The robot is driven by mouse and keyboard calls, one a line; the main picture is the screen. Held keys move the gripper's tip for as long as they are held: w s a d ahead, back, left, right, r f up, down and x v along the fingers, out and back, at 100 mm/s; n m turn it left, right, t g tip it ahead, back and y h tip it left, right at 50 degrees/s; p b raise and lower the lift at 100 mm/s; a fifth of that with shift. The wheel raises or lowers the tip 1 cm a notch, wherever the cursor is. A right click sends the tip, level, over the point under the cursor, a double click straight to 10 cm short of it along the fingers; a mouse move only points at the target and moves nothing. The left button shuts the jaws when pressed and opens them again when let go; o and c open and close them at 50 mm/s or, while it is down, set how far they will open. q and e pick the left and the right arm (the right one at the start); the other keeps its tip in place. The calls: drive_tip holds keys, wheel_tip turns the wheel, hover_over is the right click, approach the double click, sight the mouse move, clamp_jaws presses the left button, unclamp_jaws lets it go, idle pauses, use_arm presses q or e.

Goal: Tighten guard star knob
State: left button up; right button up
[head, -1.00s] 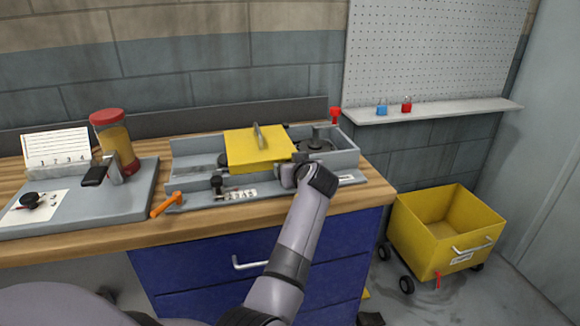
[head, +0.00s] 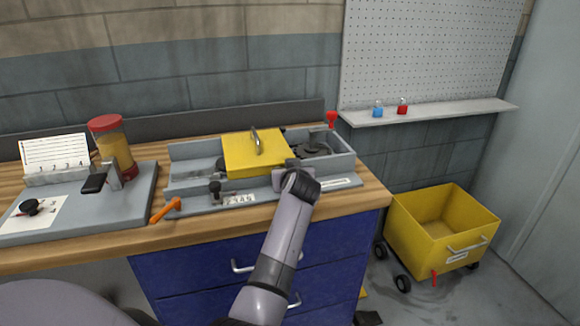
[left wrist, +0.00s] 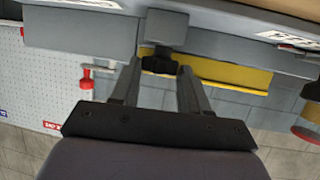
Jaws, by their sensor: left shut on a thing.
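The yellow guard (head: 252,155) with a metal handle sits over the grey trough (head: 343,163) on the bench. My left gripper (head: 281,178) is at the guard's front right corner. In the left wrist view its two fingers (left wrist: 160,70) are on either side of a dark star knob (left wrist: 157,63), shut on it. The knob sits below a grey block, beside the yellow guard edge (left wrist: 232,75). In the head view the knob is hidden by my gripper and wrist. My right gripper is not in view.
A black knob (head: 215,187) and an orange handle (head: 165,210) are at the trough's front left. A red-lidded jar (head: 113,150) and a card (head: 56,155) stand further left. A red knob (head: 331,118) rises at the back right. A yellow cart (head: 440,225) stands on the floor.

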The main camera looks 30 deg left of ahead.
use_arm(q)
drive_tip(key=shift+s+a+m+t+h, duration=0.2)
drive_tip(key=shift+m+t+h, duration=0.3)
drive_tip(key=shift+m+h, duration=0.2)
drive_tip(key=shift+a+m+t+h, duration=0.15)
drive_tip(key=shift+m+t+h, duration=0.35)
drive_tip(key=shift+m+h, duration=0.25)
drive_tip(key=o, duration=1.1)
drive_tip(key=shift+c, duration=0.2)
drive_tip(key=shift+n+y, duration=0.25)
